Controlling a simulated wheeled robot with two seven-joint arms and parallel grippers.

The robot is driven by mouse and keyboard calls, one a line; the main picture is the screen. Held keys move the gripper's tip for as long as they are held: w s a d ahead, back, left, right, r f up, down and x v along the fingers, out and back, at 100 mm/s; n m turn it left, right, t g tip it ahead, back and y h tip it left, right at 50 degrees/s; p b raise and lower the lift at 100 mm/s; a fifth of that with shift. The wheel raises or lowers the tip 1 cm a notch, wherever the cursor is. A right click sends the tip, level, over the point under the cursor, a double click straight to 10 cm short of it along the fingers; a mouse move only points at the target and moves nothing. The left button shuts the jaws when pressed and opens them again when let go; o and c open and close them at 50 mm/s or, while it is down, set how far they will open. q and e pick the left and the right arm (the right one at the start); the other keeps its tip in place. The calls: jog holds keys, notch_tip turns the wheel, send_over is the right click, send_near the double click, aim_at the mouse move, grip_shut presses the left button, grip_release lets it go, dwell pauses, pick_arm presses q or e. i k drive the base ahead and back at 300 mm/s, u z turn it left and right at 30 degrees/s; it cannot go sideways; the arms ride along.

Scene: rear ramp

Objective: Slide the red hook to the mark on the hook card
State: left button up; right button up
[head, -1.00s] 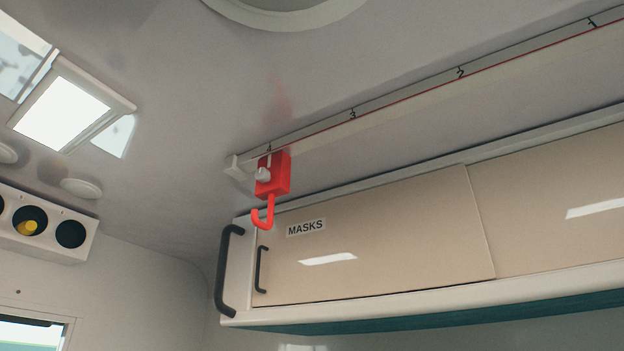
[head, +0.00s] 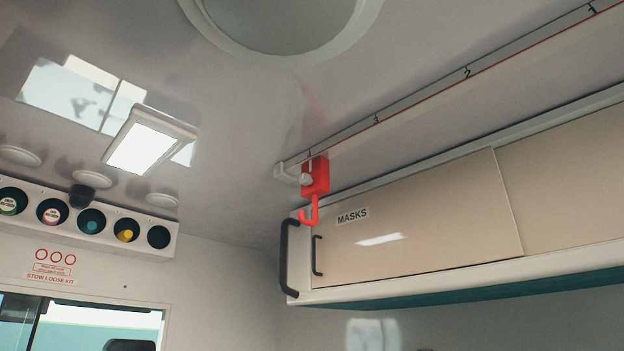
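The red hook (head: 315,178) hangs from a ceiling rail (head: 420,98) at the rail's far left end, next to the end stop. Its block has a pale knob on the left face, and its J-shaped hook points down. The rail carries the numbers 1, 2 and 3 from right to left, and a further mark at the hook that is too small to read surely. The hook card is not in view. Neither of my grippers is in view.
A cabinet with a MASKS label (head: 353,216) and a black grab handle (head: 289,258) stands below the rail. A rack of round holders (head: 85,225) is on the far wall at left, above a STOW LOOSE KIT sign (head: 50,279). A lamp (head: 150,140) hangs from the ceiling.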

aim_at(318, 168)
jog(key=u, duration=1.15)
jog(key=i, duration=0.6)
jog(key=z, duration=0.4)
